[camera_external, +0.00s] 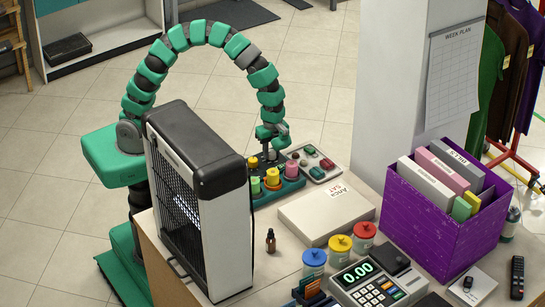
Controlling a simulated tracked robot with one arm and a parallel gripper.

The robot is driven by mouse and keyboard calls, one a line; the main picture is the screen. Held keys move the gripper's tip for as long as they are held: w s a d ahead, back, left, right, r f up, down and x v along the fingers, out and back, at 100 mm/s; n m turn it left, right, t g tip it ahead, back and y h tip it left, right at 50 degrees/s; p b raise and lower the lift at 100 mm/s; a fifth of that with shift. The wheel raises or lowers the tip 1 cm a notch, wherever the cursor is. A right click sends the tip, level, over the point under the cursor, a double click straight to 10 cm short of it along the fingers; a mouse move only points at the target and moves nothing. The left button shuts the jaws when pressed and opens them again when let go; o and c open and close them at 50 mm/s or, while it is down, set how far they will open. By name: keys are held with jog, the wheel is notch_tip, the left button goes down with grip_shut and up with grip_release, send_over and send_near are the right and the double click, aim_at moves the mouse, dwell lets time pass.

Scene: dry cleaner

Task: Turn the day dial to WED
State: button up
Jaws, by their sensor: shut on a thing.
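My gripper (269,153) points down at the back of the counter, just behind the yellow and pink containers. Its jaws are shut on a small dark thing that is too small and too covered to make out. I cannot pick out a day dial or any day marks on one. A grey panel (327,174) with red, green and dark round parts lies just right of my gripper. A white box (322,215) marked "Anca SAT" lies in front of the panel.
A tall black and white heater-like unit (222,232) stands left of my gripper. A dark green rack (292,187) holds coloured containers below it. Blue, yellow and red lidded jars (340,252), a register (380,288) and a purple bin (430,228) crowd the front and right.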

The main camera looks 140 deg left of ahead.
aim_at(273, 151)
jog(key=shift+m, duration=0.4)
jog(key=o, duration=1)
jog(key=r, duration=1.3)
jog(key=shift+w+a+r+p, duration=0.1)
jog(key=shift+a+r+p, duration=0.1)
jog(key=shift+r+p, duration=0.15)
